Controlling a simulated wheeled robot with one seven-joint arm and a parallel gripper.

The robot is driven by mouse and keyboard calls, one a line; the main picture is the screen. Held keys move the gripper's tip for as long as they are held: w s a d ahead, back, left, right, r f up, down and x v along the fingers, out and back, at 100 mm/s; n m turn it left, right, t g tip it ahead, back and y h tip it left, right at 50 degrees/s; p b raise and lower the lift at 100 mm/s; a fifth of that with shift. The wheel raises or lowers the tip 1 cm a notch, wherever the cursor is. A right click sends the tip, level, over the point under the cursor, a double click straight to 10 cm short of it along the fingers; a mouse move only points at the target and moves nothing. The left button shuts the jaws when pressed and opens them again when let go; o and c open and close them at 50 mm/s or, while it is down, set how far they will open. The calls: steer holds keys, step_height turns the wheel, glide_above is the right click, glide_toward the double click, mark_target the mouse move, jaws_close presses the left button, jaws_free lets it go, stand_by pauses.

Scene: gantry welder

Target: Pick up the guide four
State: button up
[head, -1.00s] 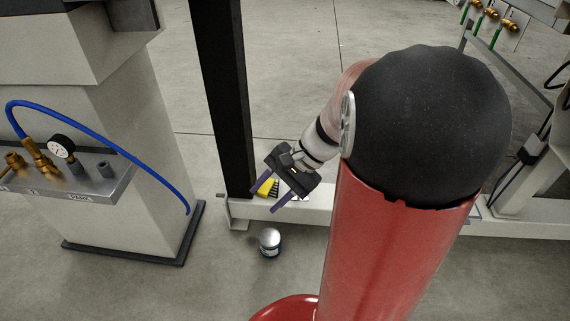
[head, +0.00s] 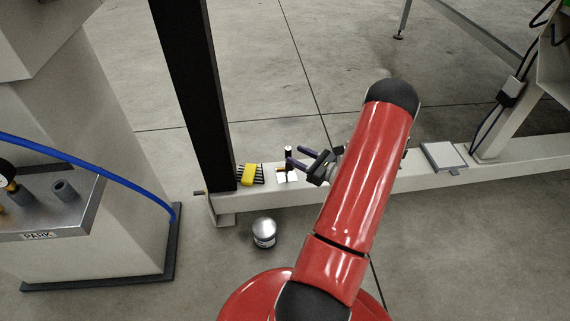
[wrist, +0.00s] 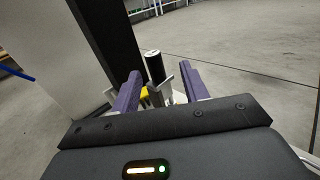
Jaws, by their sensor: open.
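I cannot tell for sure which piece is guide four. A small black cylinder with a pale top (head: 288,149) stands upright at the white beam, by a brass-coloured bit and a white pad (head: 287,178). My gripper (head: 291,157) is open, its purple fingers pointing left towards this cylinder. In the wrist view the black cylinder (wrist: 154,67) shows between the fingertips, seemingly beyond them. A grey metal piece (wrist: 160,94) also shows between the fingers, and its lower part is hidden by my gripper body. I see nothing held.
A yellow block with black bristles (head: 249,175) lies on the white beam (head: 330,190) beside a black post (head: 190,80). A round can (head: 264,232) stands on the floor. A grey shelf marked PARK (head: 50,215) is at left, with a blue hose (head: 90,168).

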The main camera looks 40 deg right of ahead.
steer(key=x, duration=0.6)
steer(key=shift+a+r, duration=0.2)
steer(key=shift+a, duration=0.05)
steer(key=shift+c, duration=0.5)
jaws_close()
